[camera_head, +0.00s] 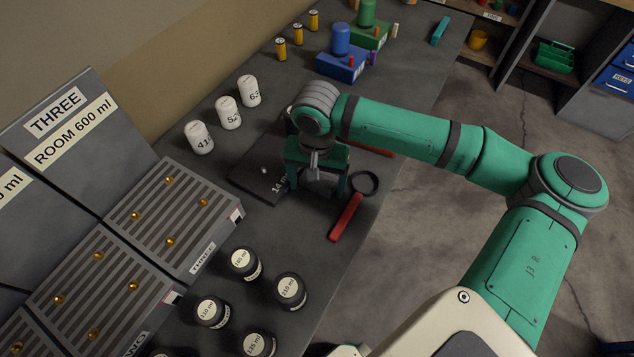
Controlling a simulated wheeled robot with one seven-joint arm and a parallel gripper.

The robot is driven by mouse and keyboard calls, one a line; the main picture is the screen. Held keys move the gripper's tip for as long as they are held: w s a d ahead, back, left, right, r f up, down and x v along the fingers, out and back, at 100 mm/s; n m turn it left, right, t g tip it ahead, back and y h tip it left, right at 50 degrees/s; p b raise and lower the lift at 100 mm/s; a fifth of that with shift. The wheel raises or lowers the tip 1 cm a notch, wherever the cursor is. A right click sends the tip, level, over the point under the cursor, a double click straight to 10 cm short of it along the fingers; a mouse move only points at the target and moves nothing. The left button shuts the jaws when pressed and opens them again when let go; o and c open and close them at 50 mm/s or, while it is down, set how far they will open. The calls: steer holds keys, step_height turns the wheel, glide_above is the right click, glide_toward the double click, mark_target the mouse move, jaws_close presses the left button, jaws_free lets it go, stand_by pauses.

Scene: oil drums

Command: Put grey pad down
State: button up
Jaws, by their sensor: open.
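The grey pad (245,181) is a dark, flat square lying on the grey bench, with a small pale knob on it and a partly hidden label that starts "14 m". My gripper (318,190) is open and points down over the bench at the pad's right edge. It hides the right part of the pad. Whether the fingers touch the pad cannot be told.
A magnifying glass with a red handle (346,217) lies just right of my gripper. White numbered canisters (228,113) stand behind the pad. Several black labelled jars (243,263) and slatted trays (172,218) are in front and left. A blue box (344,66) stands farther back.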

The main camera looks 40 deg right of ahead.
mark_target(316, 186)
step_height(316, 186, up, 12)
steer(key=shift+r, duration=0.15)
stand_by(0.3)
